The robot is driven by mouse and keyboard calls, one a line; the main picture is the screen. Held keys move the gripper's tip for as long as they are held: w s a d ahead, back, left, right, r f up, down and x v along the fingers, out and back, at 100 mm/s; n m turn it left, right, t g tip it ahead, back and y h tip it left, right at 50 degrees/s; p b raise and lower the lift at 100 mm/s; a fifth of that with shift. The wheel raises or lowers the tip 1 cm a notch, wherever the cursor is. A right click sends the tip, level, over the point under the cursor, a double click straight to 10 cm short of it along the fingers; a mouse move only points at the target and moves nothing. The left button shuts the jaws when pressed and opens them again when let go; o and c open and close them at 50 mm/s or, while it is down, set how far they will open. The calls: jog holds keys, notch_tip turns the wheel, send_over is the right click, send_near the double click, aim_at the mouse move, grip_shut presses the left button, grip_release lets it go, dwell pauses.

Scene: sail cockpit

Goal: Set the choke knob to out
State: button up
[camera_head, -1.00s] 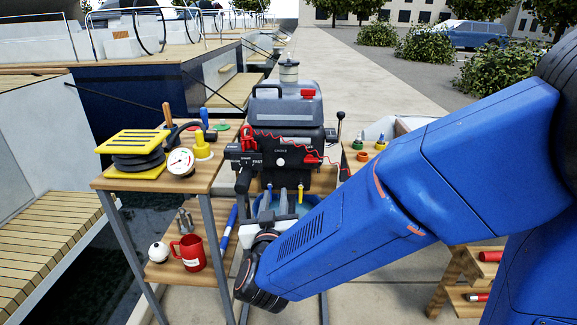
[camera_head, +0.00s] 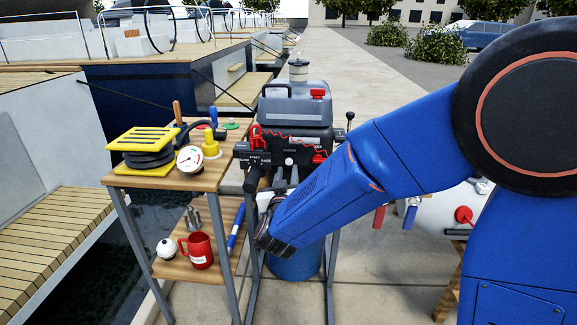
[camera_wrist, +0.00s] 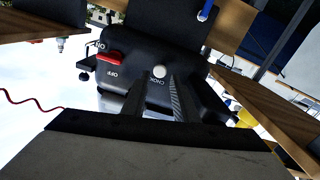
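The choke knob is a small round white knob (camera_head: 289,161) on the dark front panel of the engine (camera_head: 290,146). In the wrist view the knob (camera_wrist: 159,71) shows beside upside-down CHOKE lettering, on the dark engine housing (camera_wrist: 190,60). How far out it stands is hard to tell. My gripper (camera_wrist: 157,92) has two dark fingers, apart, pointing at the panel. The knob appears in line with the gap between the fingertips, and I see no clear contact. In the head view my forearm hides most of the gripper, just below the panel.
A red switch (camera_wrist: 110,57) with ON and OFF lettering sits near the knob. A red cord (camera_head: 268,131) runs across the engine. A wooden shelf stand (camera_head: 215,172) with a gauge (camera_head: 190,159) and a red mug (camera_head: 198,250) stands close on the left. A blue drum (camera_head: 297,264) is below.

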aim_at(289, 162)
jog(key=shift+w+d, duration=0.1)
jog(key=shift+w, duration=2.45)
jog(key=shift+c, duration=0.2)
grip_shut()
